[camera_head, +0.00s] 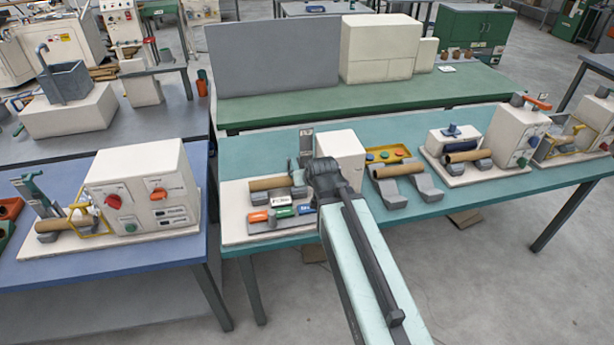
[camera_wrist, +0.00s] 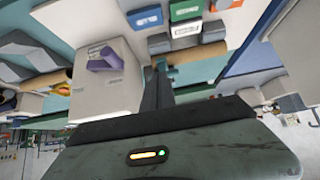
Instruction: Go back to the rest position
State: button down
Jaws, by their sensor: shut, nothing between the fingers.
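My gripper shows in the wrist view (camera_wrist: 160,68) as dark fingers close together with nothing between them. In the head view my arm reaches over the teal table (camera_head: 420,205), and its dark end hides part of the station there. The upside-down wrist view shows a white box (camera_wrist: 105,85) with a purple part on it, left of the fingers. The white box also shows in the head view (camera_head: 343,155), beside my arm's end. A brown tube (camera_head: 268,183) lies on grey supports left of my arm. Colored blocks (camera_head: 280,213) sit in front of it.
A yellow tray (camera_head: 388,154) and another brown tube (camera_head: 398,171) lie right of my arm. White machines (camera_head: 515,135) stand farther right. A control box (camera_head: 143,190) stands on the blue table (camera_head: 110,270). Bare floor (camera_head: 500,285) lies in front.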

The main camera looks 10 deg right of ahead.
jog(key=shift+s, duration=0.6)
